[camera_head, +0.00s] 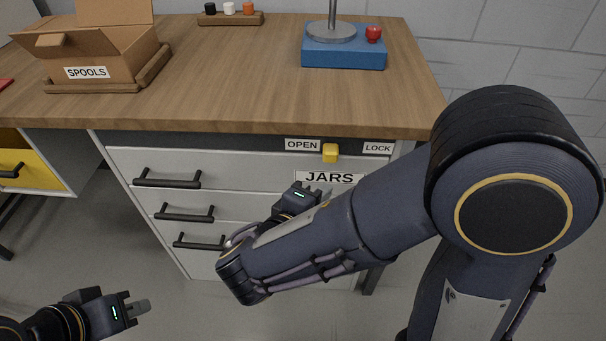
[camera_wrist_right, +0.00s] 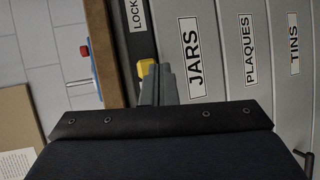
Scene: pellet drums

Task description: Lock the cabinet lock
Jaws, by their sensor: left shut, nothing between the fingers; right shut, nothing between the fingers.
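The cabinet lock is a yellow slider (camera_head: 330,152) on the dark strip under the worktop. It sits just right of the OPEN label (camera_head: 303,145), with the LOCK label (camera_head: 378,148) further right. My right gripper (camera_head: 322,194) is shut and empty, below the slider in the head view and partly covered by my arm. In the right wrist view its fingers (camera_wrist_right: 158,74) overlap the lower edge of the yellow slider (camera_wrist_right: 147,68); I cannot tell whether they touch it. My left gripper (camera_head: 143,306) is shut and empty, low at the left, away from the cabinet.
The grey cabinet has drawers with black handles (camera_head: 167,178); the top one is labelled JARS (camera_head: 330,178). On the worktop (camera_head: 230,85) stand a SPOOLS box (camera_head: 95,55) and a blue base with a red knob (camera_head: 343,50). A yellow drawer (camera_head: 25,172) is at the left.

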